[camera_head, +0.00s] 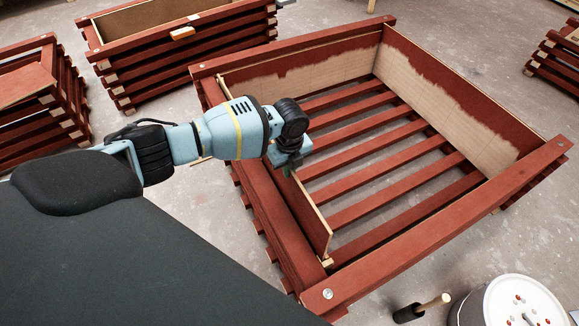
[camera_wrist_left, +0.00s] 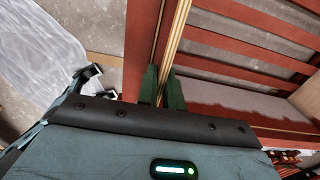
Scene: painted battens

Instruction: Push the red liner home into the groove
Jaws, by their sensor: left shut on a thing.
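The red liner (camera_head: 313,218) is a thin panel with a pale plywood edge, standing along the left inside of the red slatted crate (camera_head: 440,242). My left gripper (camera_head: 288,168) is shut on its upper edge, near the middle of its length. In the left wrist view the green fingers (camera_wrist_left: 161,88) straddle the pale edge of the liner (camera_wrist_left: 174,42), beside a red rail (camera_wrist_left: 140,42). The groove is hidden by the liner and the rail, so I cannot tell how deep the liner sits. My right gripper is not in view.
Part-painted liners stand at the crate's back (camera_head: 300,78) and right side (camera_head: 450,92). More slatted crates stand behind (camera_head: 185,62) and at the left (camera_head: 35,95). A white lidded bucket (camera_head: 520,308) and a dark-headed tool with a wooden handle (camera_head: 428,305) are at the front right.

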